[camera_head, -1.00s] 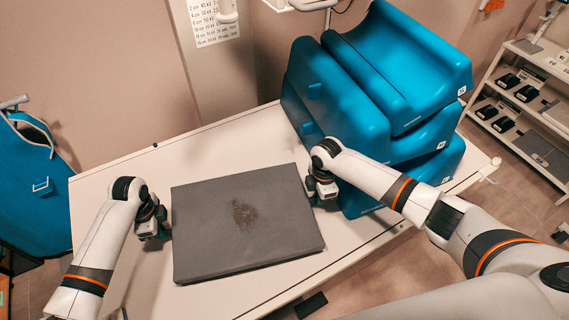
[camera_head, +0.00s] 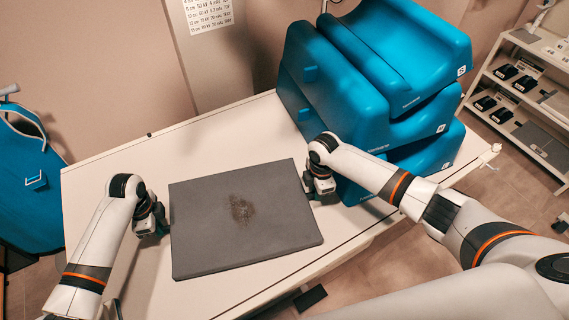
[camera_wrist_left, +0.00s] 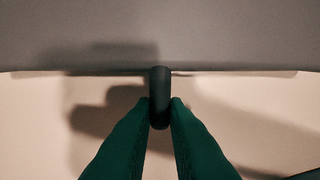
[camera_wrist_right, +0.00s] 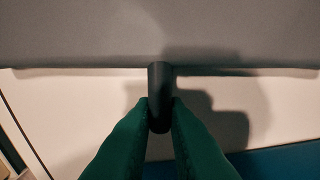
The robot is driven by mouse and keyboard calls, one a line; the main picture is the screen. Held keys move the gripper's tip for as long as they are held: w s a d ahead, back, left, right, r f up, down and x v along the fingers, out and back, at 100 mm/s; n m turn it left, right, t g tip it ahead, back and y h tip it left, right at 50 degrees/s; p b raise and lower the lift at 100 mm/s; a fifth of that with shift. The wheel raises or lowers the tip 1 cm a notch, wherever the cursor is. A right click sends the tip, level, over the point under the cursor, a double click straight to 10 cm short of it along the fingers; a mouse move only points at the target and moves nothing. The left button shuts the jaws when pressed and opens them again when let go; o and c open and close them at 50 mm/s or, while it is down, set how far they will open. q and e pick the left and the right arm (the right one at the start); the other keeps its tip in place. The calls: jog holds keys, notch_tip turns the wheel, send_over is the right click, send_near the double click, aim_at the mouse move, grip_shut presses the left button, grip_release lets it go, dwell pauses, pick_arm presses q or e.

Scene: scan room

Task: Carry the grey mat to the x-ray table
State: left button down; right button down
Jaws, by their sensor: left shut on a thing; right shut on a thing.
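The grey mat (camera_head: 280,220) is a flat slab with a dark speckled patch in its middle. In the head view it is level over the white table (camera_head: 215,140), between my two grippers. My left gripper (camera_head: 162,228) is at its left edge. In the left wrist view its green fingers are shut on a dark handle (camera_wrist_left: 159,90) on the mat's side. My right gripper (camera_head: 308,187) is at the right edge. In the right wrist view its fingers are shut on the opposite dark handle (camera_wrist_right: 159,85). Shadows on the pale surface below suggest the mat is held clear of it.
Blue padded blocks (camera_head: 350,100) are stacked on the table's right part, close behind my right gripper. A blue apron-like item (camera_head: 25,185) hangs at far left. A shelf rack (camera_head: 520,95) stands at right. The wall is behind the table.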

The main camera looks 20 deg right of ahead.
pick_arm(q)
jog(key=shift+w+f+b, duration=0.1)
jog(key=shift+f+b, duration=0.2)
jog(key=shift+f, duration=0.3)
pick_arm(e)
jog(key=shift+w+f, duration=0.1)
jog(key=shift+f, duration=0.45)
pick_arm(q)
jog(key=c, duration=1.4)
grip_release()
jog(key=shift+r, duration=0.15)
jog(key=shift+c, duration=0.2)
pick_arm(e)
jog(key=c, duration=1.4)
grip_release()
jog(key=shift+r, duration=0.1)
jog(key=shift+c, duration=0.2)
pick_arm(q)
jog(key=shift+r, duration=0.1)
pick_arm(e)
jog(key=shift+r, duration=0.25)
pick_arm(q)
notch_tip(320, 180, up, 12)
pick_arm(e)
notch_tip(320, 180, up, 12)
jog(key=shift+f, duration=0.2)
